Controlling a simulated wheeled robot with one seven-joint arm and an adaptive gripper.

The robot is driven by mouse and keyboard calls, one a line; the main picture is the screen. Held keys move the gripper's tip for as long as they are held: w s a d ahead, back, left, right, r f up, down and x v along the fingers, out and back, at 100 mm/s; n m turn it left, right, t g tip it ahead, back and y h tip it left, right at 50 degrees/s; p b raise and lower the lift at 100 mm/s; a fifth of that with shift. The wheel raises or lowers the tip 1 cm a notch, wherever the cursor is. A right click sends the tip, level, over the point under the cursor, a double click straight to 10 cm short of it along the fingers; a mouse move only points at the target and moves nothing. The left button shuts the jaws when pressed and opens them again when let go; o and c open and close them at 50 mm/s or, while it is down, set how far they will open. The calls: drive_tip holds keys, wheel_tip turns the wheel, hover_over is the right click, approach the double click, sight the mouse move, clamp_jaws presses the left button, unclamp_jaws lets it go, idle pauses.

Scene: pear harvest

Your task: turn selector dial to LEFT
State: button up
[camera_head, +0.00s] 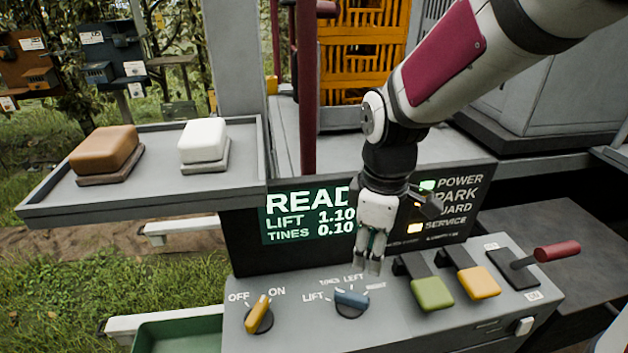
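The selector dial is a blue knob (351,300) on the sloping grey control panel (300,331). Labels LIFT, TINES, LEFT and RIGHT are set in an arc around it. Its grip bar lies roughly crosswise; I cannot tell which end is the pointer or which label it points at. My gripper (369,266) points down just above and behind the dial, slightly to its right, and appears apart from it. The fingers look close together, with nothing visible held, but their gap is not clear.
A yellow OFF/ON knob (258,315) is left of the dial. Green (432,293) and yellow (479,283) levers and a red-handled lever (557,251) stand to the right. A display (308,215) is behind. A tray (140,199) with brown and white blocks is upper left.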

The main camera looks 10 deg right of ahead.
sight(363, 298)
drive_tip(key=shift+n, duration=0.3)
wheel_tip(363, 298, down, 14)
drive_tip(key=shift+s+f+p, duration=0.1)
drive_tip(key=shift+p, duration=0.25)
clamp_jaws()
